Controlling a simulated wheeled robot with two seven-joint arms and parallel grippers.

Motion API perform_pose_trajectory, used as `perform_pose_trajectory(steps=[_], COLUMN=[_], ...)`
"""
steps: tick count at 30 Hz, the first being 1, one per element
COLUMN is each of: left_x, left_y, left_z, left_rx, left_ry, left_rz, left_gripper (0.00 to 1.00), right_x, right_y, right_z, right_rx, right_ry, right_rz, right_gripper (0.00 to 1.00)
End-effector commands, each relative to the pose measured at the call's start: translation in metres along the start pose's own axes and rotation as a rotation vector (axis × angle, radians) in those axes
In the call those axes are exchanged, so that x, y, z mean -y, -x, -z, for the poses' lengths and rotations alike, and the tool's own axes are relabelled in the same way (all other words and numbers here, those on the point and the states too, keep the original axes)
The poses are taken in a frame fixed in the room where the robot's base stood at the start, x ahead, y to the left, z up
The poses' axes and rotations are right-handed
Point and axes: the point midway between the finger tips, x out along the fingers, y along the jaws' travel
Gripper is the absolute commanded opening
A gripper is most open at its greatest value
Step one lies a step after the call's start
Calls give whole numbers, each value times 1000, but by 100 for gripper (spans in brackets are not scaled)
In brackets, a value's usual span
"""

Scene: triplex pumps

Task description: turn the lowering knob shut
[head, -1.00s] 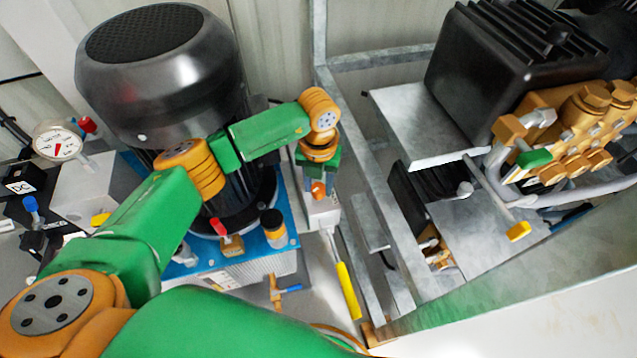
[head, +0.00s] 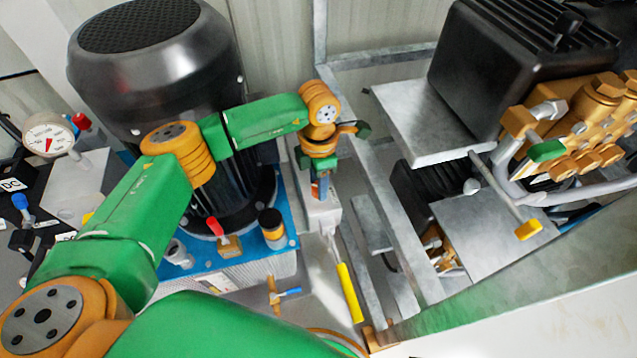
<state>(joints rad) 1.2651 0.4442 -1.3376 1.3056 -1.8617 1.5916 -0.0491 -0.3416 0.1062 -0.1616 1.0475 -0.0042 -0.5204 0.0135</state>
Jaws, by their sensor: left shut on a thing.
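My left gripper (head: 320,182) comes down at the end of my green and orange left arm, right of the big dark motor. It is shut at the top of a pale block (head: 322,211) of the hand pump, where a small orange-red and blue part, which I take as the lowering knob (head: 317,189), shows between the fingers. The fingers and wrist hide most of the knob, so its turn angle cannot be read. My right gripper is not in view.
The motor (head: 160,70) stands close behind my left arm. A grey metal frame (head: 375,200) rises just right of the gripper. A yellow-handled lever (head: 349,292) lies below the pale block. A red-topped valve (head: 214,227) and a black-capped filler (head: 271,228) stand on the blue plate.

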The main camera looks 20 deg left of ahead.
Motion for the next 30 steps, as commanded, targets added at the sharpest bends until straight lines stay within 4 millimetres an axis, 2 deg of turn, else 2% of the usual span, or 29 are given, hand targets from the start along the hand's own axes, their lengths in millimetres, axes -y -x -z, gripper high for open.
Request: perform_pose_trajectory(steps=[8, 18, 30], left_x=[-1, -1, -1], left_y=[0, 0, 0], left_z=[-1, -1, -1], left_rx=[4, 4, 4], left_ry=[-260, -575, -851], left_rz=[-4, -4, -4], left_gripper=[0, 0, 0], right_x=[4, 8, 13], right_y=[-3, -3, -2], right_z=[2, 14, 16], right_rx=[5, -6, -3], right_ry=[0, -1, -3], right_rz=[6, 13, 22], right_gripper=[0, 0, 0])
